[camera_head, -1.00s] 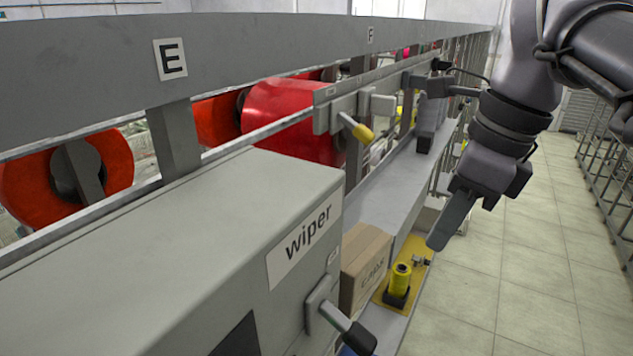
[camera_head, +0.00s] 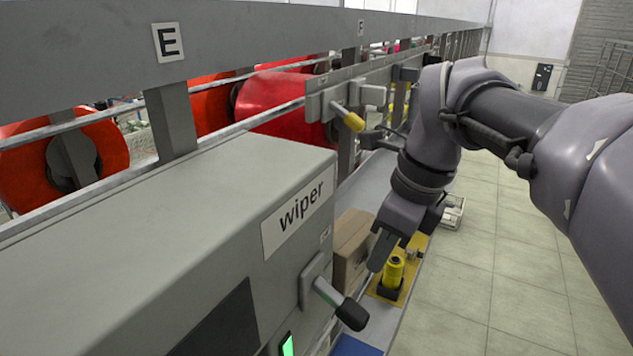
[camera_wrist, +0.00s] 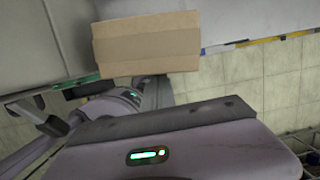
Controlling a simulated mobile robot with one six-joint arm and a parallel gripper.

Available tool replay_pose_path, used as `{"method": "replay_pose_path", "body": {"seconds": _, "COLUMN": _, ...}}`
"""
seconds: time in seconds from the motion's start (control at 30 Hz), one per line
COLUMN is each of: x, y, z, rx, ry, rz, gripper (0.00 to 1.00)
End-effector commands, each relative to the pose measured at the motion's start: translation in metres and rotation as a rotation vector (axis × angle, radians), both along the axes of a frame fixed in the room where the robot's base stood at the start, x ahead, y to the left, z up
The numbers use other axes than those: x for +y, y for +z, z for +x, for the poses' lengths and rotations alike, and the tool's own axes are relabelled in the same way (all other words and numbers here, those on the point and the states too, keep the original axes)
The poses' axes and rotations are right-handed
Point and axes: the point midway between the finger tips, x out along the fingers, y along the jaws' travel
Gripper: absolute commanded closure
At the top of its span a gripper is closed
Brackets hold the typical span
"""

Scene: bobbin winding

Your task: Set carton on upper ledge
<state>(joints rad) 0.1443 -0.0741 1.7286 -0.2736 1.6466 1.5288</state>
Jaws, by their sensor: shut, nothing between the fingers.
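The wiper box (camera_head: 150,225) with its black-knobbed lever (camera_head: 345,308) fills the left foreground. A yellow spool (camera_head: 393,270) on a yellow base is close right of my gripper. A yellow-tipped handle (camera_head: 348,118) juts over the ledge. Tiled floor (camera_head: 520,260) is free at right.

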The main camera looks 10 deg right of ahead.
Motion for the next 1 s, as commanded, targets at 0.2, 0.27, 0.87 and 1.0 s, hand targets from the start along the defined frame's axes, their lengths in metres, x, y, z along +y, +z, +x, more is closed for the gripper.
{"method": "replay_pose_path", "body": {"seconds": 0.2, "x": 0.000, "y": 0.000, "z": 0.000, "rx": 0.000, "ry": 0.000, "rz": 0.000, "gripper": 1.00}}
{"method": "replay_pose_path", "body": {"seconds": 0.27, "x": 0.000, "y": 0.000, "z": 0.000, "rx": 0.000, "ry": 0.000, "rz": 0.000, "gripper": 1.00}}
{"method": "replay_pose_path", "body": {"seconds": 0.87, "x": 0.034, "y": 0.000, "z": 0.025, "rx": -0.001, "ry": -0.001, "rz": 0.000, "gripper": 1.00}}
{"method": "replay_pose_path", "body": {"seconds": 1.0, "x": 0.031, "y": 0.000, "z": 0.025, "rx": 0.001, "ry": -0.001, "rz": -0.001, "gripper": 1.00}}
